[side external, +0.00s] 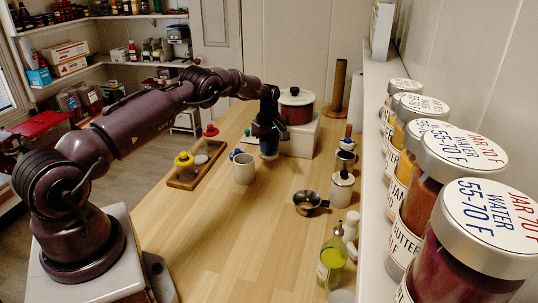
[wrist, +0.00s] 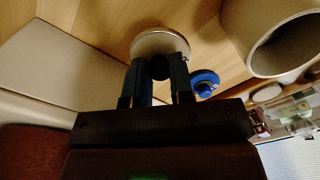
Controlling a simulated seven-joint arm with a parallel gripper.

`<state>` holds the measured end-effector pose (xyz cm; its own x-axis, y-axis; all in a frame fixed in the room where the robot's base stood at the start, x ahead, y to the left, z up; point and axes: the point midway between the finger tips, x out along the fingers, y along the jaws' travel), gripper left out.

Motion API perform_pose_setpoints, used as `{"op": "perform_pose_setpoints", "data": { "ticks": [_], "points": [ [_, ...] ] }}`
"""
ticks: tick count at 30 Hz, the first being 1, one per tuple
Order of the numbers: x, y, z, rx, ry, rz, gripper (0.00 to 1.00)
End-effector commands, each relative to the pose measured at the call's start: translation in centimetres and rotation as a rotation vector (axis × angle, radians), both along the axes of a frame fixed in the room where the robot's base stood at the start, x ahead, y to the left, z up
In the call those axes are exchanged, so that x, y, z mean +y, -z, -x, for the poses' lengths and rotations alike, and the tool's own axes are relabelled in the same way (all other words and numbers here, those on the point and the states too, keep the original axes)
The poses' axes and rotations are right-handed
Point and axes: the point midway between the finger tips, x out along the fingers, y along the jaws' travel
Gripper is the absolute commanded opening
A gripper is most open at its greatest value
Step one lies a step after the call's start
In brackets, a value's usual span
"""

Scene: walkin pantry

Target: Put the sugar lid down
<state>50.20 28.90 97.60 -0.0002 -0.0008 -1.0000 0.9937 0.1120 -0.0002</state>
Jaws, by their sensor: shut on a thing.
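My gripper (side external: 268,132) is at the far part of the wooden counter, pointing down. Its blue fingers (wrist: 160,68) are shut on the dark knob of a round, pale-rimmed lid, the sugar lid (wrist: 160,42). The fingers cover much of the lid's middle. The lid is low over the counter, and I cannot tell whether it touches the wood. A cream, open-topped pot (side external: 245,169) stands just to the left and nearer the camera in the side view; its open mouth also shows in the wrist view (wrist: 285,45).
A blue-knobbed piece (wrist: 205,82) lies close beside the lid. A white box (side external: 299,140) bearing a red-and-white pot (side external: 296,106) stands right of my gripper. A wooden tray (side external: 182,185) with yellow and red knobbed pieces is to the left. The near middle counter is clear.

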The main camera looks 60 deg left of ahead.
Motion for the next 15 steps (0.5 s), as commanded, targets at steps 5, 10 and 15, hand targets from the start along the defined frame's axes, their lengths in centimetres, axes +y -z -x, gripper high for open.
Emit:
{"op": "perform_pose_setpoints", "data": {
  "ticks": [5,10,15],
  "points": [
    [0.0,2.7,0.0,0.001,-0.001,0.001,0.0],
    [0.1,3.2,-0.1,-0.001,-0.001,0.0,0.0],
    [0.1,3.2,-0.1,-0.001,-0.001,0.0,0.0]
  ]
}}
